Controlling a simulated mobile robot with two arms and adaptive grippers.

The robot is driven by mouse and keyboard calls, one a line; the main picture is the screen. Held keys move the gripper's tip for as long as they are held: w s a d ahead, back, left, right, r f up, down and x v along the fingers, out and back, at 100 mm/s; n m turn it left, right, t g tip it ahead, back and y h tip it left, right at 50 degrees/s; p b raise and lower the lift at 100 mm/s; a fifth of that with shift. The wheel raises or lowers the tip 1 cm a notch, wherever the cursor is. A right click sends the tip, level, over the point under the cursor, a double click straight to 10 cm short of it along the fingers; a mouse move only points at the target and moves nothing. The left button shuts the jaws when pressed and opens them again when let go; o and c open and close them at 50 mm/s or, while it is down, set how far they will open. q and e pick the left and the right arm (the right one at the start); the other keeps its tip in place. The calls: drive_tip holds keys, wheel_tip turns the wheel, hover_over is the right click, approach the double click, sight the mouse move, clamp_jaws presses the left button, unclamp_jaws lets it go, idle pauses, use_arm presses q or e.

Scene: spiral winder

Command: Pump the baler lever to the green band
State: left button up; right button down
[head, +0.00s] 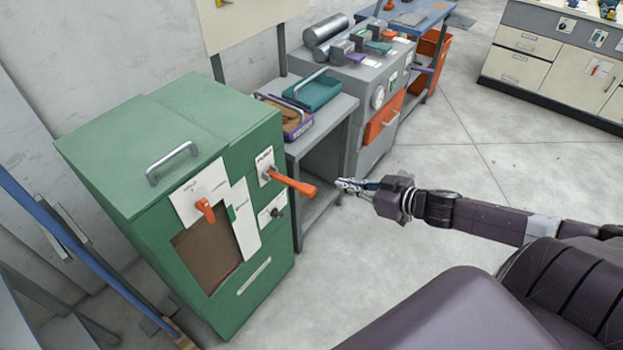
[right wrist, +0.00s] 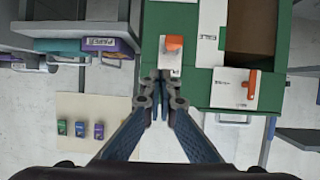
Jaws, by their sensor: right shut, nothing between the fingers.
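The green baler (head: 130,190) stands at the left of the head view. Its orange pump lever (head: 292,183) sticks out from a white plate marked PUMP, roughly level. In the right wrist view the lever (right wrist: 174,43) is seen nearly end-on. A white strip (head: 245,225) beside it on the front carries a small green mark (head: 231,213). My right gripper (head: 340,186) is shut and empty, a short gap to the right of the lever's end. In its wrist view the closed fingertips (right wrist: 160,77) appear just below the lever. My left gripper is not in view.
A second orange handle (head: 206,210) sits on the baler front, above its brown window. A grey side table (head: 340,110) with trays and a grey machine (head: 378,75) with an orange drawer stand behind the lever. The floor to the right (head: 450,165) is clear.

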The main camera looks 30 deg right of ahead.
drive_tip(key=a+r+y, duration=0.1)
drive_tip(key=a+r, duration=0.1)
drive_tip(key=shift+a+r+n, duration=0.1)
drive_tip(key=shift+r+n, duration=0.2)
drive_tip(key=shift+r, duration=0.1)
drive_tip(key=shift+w, duration=0.1)
drive_tip(key=p, duration=0.1)
hover_over(312, 191)
drive_tip(key=f, duration=0.3)
drive_tip(key=shift+w+a+f, duration=0.1)
drive_tip(key=shift+w+f, duration=0.1)
wheel_tip(312, 191, down, 3)
drive_tip(key=shift+f, duration=0.2)
drive_tip(key=shift+s+f, duration=0.15)
drive_tip(key=shift+f, duration=0.35)
